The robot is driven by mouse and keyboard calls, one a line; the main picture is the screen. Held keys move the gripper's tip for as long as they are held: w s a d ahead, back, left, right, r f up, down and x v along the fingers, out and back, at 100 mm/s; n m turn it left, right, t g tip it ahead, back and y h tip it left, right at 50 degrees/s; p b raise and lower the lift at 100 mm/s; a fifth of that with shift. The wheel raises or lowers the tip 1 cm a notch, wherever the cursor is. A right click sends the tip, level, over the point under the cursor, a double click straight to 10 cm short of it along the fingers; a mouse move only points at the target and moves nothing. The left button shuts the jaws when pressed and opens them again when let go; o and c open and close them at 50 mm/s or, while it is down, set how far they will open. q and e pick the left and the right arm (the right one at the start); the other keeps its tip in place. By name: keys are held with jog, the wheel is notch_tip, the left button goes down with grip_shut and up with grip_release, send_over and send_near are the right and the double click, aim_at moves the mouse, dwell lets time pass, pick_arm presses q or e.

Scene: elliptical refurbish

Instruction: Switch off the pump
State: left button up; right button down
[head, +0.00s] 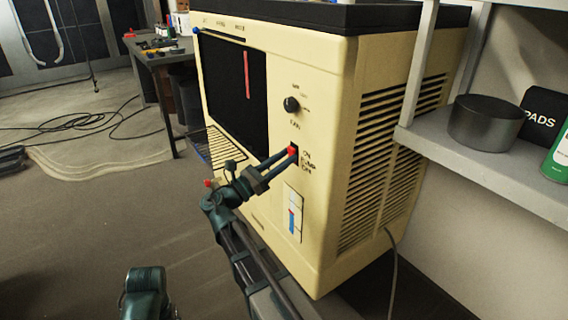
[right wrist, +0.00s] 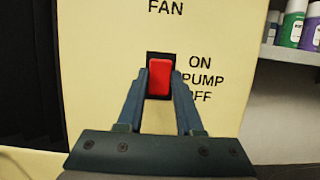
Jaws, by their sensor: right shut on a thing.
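The pump switch (head: 293,150) is a small red rocker in a dark slot on the front of a cream machine (head: 325,90). It also shows in the right wrist view (right wrist: 159,76), beside the words ON, PUMP and OFF. My right gripper (head: 287,155) reaches it from the lower left. In the right wrist view its two fingers (right wrist: 159,90) stand on either side of the switch's lower part, shut on it. I cannot tell for sure which way the rocker is tipped.
A black FAN knob (head: 291,104) sits above the switch, and a level gauge (head: 294,212) below it. A grey shelf (head: 470,150) with a dark round tin (head: 486,122) stands at the right. A workbench (head: 165,55) and floor cables lie at the back left.

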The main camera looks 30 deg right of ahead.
jog(key=c, duration=0.6)
grip_release()
jog(key=shift+o, duration=0.2)
jog(key=shift+a, duration=0.1)
jog(key=b+v, duration=0.4)
jog(key=v, duration=0.9)
jog(key=shift+a, duration=0.35)
jog(key=shift+f, duration=0.1)
